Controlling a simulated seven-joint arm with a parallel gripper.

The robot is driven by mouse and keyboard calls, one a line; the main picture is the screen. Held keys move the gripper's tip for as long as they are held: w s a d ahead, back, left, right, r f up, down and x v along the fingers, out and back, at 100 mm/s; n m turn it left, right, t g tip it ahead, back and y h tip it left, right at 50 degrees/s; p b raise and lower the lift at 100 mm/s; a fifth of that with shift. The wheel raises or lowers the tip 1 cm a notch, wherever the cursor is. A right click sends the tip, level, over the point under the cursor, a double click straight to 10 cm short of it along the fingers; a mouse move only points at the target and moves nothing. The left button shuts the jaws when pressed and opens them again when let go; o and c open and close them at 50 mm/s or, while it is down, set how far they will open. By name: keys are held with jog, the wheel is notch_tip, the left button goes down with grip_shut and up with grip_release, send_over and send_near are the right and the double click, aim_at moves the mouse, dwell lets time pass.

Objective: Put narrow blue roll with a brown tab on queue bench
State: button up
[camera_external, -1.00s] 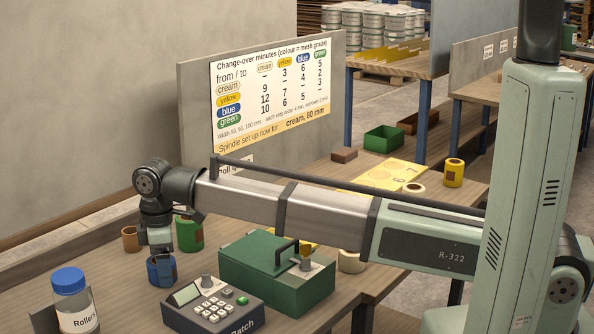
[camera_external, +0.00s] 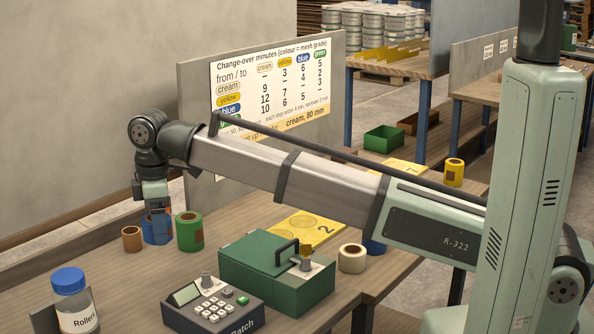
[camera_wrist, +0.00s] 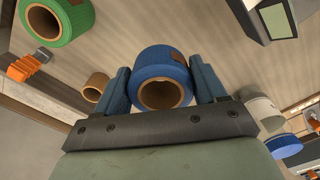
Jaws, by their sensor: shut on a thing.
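The blue roll with a brown tab (camera_external: 157,230) is between the fingers of my gripper (camera_external: 155,213), which is shut on it. It appears to be held above the wooden bench, beside the green roll (camera_external: 189,232). In the wrist view the blue roll (camera_wrist: 141,90) sits between both fingers, its brown core facing the camera and its brown tab (camera_wrist: 178,55) at the upper edge. Yellow numbered mats (camera_external: 309,230) lie on the bench (camera_external: 240,217); my arm partly covers this area. I cannot tell which surface is the queue bench.
A small brown roll (camera_external: 132,240) stands left of the green one. A green box (camera_external: 262,262), keypad device (camera_external: 212,305) and blue-capped jar (camera_external: 70,305) occupy the front. A cream roll (camera_external: 352,258), another blue roll (camera_external: 375,247) and a yellow roll (camera_external: 453,172) stand rightward.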

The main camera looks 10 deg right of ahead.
jog(key=shift+m, duration=0.9)
jog(key=w+d, duration=0.1)
jog(key=w, duration=0.2)
jog(key=w+d, duration=0.2)
jog(key=w, duration=0.2)
jog(key=w+d, duration=0.2)
jog(key=w, duration=0.2)
jog(key=shift+d, duration=0.2)
jog(key=w+d+f+m, duration=0.1)
jog(key=w+d+m, duration=0.2)
jog(key=w+d, duration=0.95)
jog(key=w+d+m, duration=0.2)
jog(key=w+d, duration=0.7)
jog(key=d, duration=0.6)
jog(key=w+d+f+m, duration=0.1)
jog(key=w+d+m, duration=0.2)
jog(key=w+d, duration=0.9)
jog(key=shift+d+f+m, duration=1.35)
jog(key=shift+d+m, duration=2.45)
jog(key=shift+d, duration=12.95)
jog(key=shift+s+f, duration=0.2)
jog(key=shift+f, duration=2.3)
jog(key=shift+s+f, duration=0.15)
jog(key=shift+f, duration=2.35)
jog(key=shift+f, duration=0.15)
